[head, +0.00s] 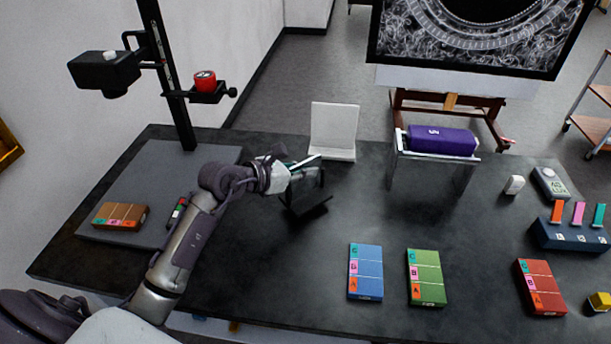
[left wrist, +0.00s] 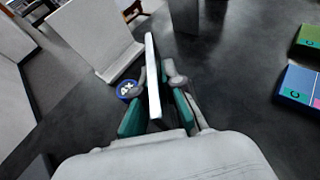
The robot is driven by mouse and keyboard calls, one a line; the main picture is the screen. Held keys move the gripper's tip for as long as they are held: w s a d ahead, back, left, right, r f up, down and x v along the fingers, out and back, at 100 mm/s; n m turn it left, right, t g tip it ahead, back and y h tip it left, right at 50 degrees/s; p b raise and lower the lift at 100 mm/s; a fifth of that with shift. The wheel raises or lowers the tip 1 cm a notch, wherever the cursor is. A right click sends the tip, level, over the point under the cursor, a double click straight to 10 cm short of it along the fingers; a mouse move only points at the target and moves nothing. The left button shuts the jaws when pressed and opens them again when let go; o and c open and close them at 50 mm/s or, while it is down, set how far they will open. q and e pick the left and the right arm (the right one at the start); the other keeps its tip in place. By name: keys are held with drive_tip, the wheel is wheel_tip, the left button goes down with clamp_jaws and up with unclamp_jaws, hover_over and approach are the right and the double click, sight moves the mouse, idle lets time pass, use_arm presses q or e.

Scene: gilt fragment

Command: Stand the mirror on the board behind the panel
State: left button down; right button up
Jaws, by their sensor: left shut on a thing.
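The mirror, a thin upright plate with a pale edge (left wrist: 153,75), is between the green-padded fingers of my left gripper (left wrist: 152,112) in the left wrist view. In the head view my left gripper (head: 303,172) is shut on it over the middle of the table, and its pale edge (head: 305,161) shows on top. A dark patch lies below; I cannot tell whether the mirror touches the table. The grey board (head: 190,165) lies on the table's left side. The brown panel (head: 119,215) with coloured labels lies flat near the board's front left. My right gripper is not in view.
A black column (head: 172,75) with a camera rises at the board's back. A white L-shaped stand (head: 333,130) is behind my gripper. Blue (head: 366,272), green (head: 427,278) and red (head: 541,287) blocks lie front right. A small marker (head: 177,213) lies near the panel.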

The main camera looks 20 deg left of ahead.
sight(306, 188)
use_arm(q)
drive_tip(key=shift+f, duration=1.05)
drive_tip(key=shift+f, duration=0.1)
drive_tip(key=c, duration=1.7)
unclamp_jaws()
drive_tip(key=shift+f, duration=0.15)
drive_tip(key=o, duration=0.4)
